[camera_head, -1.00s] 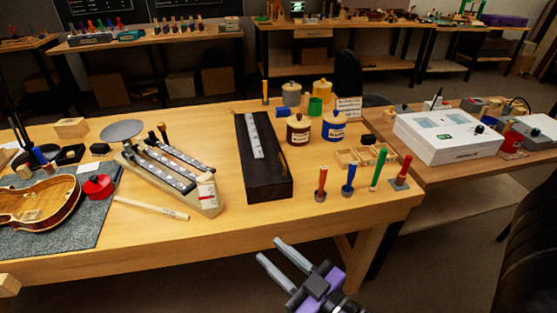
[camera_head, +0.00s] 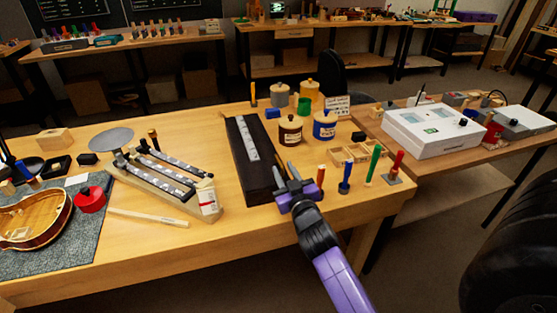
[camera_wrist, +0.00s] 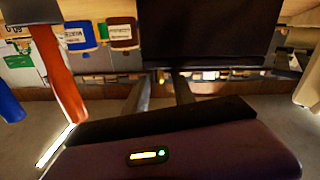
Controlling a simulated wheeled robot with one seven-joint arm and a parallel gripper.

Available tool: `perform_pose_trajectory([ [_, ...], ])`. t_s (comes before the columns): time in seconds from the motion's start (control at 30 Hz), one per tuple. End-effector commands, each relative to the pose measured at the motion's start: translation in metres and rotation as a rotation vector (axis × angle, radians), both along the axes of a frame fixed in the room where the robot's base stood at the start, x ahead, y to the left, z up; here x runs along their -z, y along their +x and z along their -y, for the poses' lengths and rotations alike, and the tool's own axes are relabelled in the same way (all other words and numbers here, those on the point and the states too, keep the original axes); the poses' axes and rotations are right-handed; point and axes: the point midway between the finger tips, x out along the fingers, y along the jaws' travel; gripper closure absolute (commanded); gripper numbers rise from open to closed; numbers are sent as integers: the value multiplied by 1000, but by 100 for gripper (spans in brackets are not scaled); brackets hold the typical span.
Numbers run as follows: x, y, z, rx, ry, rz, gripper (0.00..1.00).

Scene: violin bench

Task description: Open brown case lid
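The brown case (camera_head: 262,185) is a long, very dark box lying on the wooden bench, its lid looking closed. A pale marked strip (camera_head: 250,137) lies along its top. My gripper (camera_head: 286,170) is at the near right end of the case, its two fingers apart and pointing towards it. In the wrist view the dark case (camera_wrist: 215,35) fills the upper middle, just beyond the fingers (camera_wrist: 163,88). Nothing shows between the fingers. I cannot tell whether they touch the case. The gripper covers part of the case's near right corner.
A red-handled tool (camera_head: 394,168), a green one (camera_head: 374,163) and a blue one (camera_head: 345,178) stand right of my gripper. A brown jar (camera_head: 290,130) and a blue jar (camera_head: 325,124) stand behind. A wooden rack with dark strips (camera_head: 165,180) lies left of the case.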

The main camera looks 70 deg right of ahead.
Motion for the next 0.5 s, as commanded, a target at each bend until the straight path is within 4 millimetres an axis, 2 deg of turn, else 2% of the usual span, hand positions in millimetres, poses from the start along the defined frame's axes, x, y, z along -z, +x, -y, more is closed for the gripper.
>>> perform_pose_trajectory([
  [0.23, -3, 24, 27, -1, 0, 1, 69],
  [0.5, 0, 33, 37, -2, 0, 0, 69],
])
